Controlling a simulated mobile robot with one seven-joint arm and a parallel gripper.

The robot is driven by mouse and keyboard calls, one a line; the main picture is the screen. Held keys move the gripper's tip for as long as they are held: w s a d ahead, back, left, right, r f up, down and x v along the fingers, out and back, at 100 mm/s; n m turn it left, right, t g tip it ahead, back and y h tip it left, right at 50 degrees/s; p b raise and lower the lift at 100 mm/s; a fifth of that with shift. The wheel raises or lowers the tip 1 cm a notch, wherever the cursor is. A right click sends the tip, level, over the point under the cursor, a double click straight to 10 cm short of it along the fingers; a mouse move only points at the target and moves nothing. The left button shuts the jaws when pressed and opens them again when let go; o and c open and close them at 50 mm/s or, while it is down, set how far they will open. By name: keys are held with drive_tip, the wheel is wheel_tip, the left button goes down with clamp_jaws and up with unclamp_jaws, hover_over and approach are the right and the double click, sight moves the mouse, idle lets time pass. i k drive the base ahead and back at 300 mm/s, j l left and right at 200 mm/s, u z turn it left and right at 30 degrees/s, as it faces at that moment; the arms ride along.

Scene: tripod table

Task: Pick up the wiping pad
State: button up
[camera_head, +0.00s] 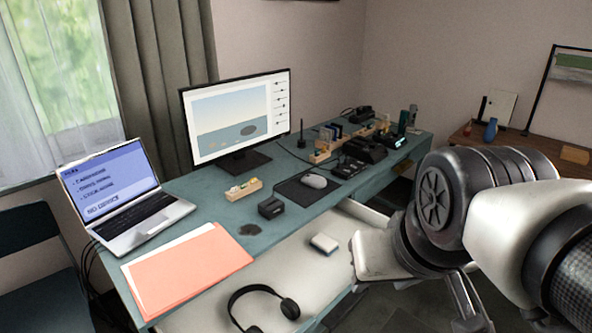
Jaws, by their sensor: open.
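A small white block with a bluish side, which looks like the wiping pad (324,243), lies on the pale surface of what looks like an open drawer (290,255) under the desk's front edge. My gripper (468,308) is at the lower right, to the right of the pad and apart from it. Its grey fingers point down near the bottom edge of the picture. They look open, with nothing seen between them. My arm hides part of the gripper and the floor there.
Black headphones (290,308) lie in the drawer, left of the pad. The teal desk (205,205) holds a laptop (128,205), red folder (190,270), monitor (240,115), small black box (270,207) and mouse (315,181). A dark stain (249,229) marks the desktop. A brown table (510,145) stands behind.

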sight(323, 243)
drive_tip(key=u, duration=0.45)
drive_tip(key=i+l+u, duration=0.1)
drive_tip(key=l+u, duration=0.15)
drive_tip(key=u, duration=0.15)
drive_tip(key=l+u, duration=0.25)
drive_tip(key=u, duration=0.15)
drive_tip(key=l+u, duration=0.35)
drive_tip(key=k+l+u, duration=0.1)
drive_tip(key=l+u, duration=0.25)
drive_tip(key=l, duration=1.35)
drive_tip(key=k, duration=0.05)
